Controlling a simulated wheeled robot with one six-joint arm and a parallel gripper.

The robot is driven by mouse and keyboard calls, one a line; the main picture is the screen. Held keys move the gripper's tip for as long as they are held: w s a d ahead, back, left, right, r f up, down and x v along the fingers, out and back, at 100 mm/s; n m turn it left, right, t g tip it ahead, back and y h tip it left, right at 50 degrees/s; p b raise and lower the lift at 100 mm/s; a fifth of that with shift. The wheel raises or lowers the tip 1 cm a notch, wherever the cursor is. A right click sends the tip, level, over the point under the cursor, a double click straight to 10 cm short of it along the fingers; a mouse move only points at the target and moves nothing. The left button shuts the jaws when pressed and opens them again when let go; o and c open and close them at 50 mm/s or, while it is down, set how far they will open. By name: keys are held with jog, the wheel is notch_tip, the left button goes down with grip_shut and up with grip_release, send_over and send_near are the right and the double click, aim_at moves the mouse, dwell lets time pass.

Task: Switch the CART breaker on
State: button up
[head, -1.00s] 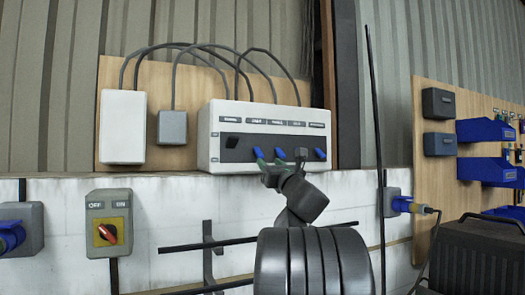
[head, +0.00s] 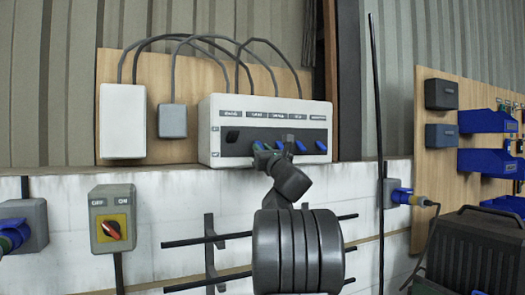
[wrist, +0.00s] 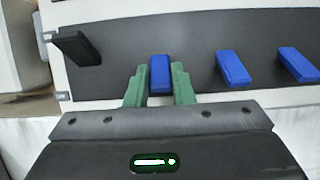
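The white breaker box (head: 208,140) is mounted on the wooden board, with a row of levers on its dark panel. The second label from the left seems to read CART (head: 255,114). Below it is a blue lever, the CART breaker (wrist: 160,74), the first one right of the black lever (wrist: 75,48). My gripper (wrist: 160,72) has its green fingers on either side of this blue lever, very close to it. I cannot tell whether they press on it. In the head view my gripper (head: 264,158) partly hides the lever.
Two more blue levers, a nearer one (wrist: 233,68) and a farther one (wrist: 298,64), sit to the right. A red rotary switch (head: 111,229) is on the wall at lower left. A thin dark pole (head: 376,130) stands right of the box.

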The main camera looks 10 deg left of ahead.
aim_at(257, 142)
grip_shut()
jog(key=shift+r+p, duration=0.2)
jog(key=shift+p, duration=0.35)
jog(key=shift+s+d+r+g+h+p, duration=0.1)
jog(key=shift+r+g+h+p, duration=0.2)
jog(key=shift+p, duration=0.4)
jog(key=shift+s+d+r+g+h+p, duration=0.1)
jog(key=shift+r+g+h+p, duration=0.2)
jog(key=shift+g+h+p, duration=0.55)
jog(key=shift+r+g+h+p, duration=0.4)
jog(key=shift+r+g, duration=0.15)
jog(key=shift+g, duration=0.7)
jog(key=shift+r+g+h, duration=0.65)
jog(key=shift+g+h, duration=0.1)
jog(key=shift+g, duration=0.35)
jog(key=shift+r+g+h, duration=0.3)
jog(key=shift+g, duration=0.1)
jog(key=o, duration=0.8)
grip_release()
jog(key=shift+f, duration=0.1)
